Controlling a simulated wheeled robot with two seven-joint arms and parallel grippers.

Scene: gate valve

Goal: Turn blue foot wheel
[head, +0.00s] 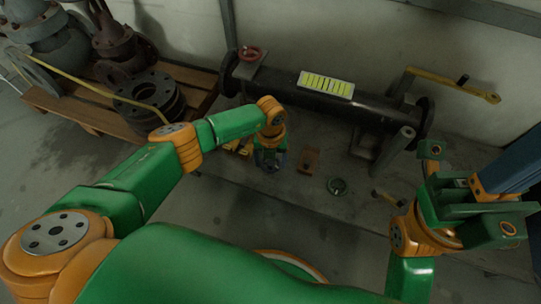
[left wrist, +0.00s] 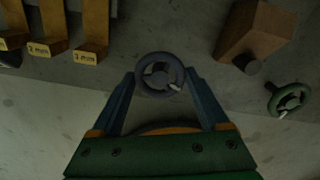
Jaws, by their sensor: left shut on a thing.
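The blue foot wheel (left wrist: 160,74) is a small dark blue-grey handwheel with a pale mark on its rim, low over the grey floor. My left gripper (left wrist: 160,78) reaches down over it, with one blue finger on each side of the rim, shut on the wheel. In the head view my left gripper (head: 270,160) is small and dark and largely hides the wheel. My right gripper (head: 505,178) is at the right edge of the head view, away from the wheel. Its fingertips are not clear, so its opening cannot be told.
A green handwheel (head: 337,186) and a brown block (head: 309,161) stand right of the blue wheel. Yellow gauge pieces (left wrist: 92,30) lie to its left. A black pipe (head: 300,88) with a red handwheel (head: 249,53) runs behind. A wooden pallet (head: 75,118) holds valves at left.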

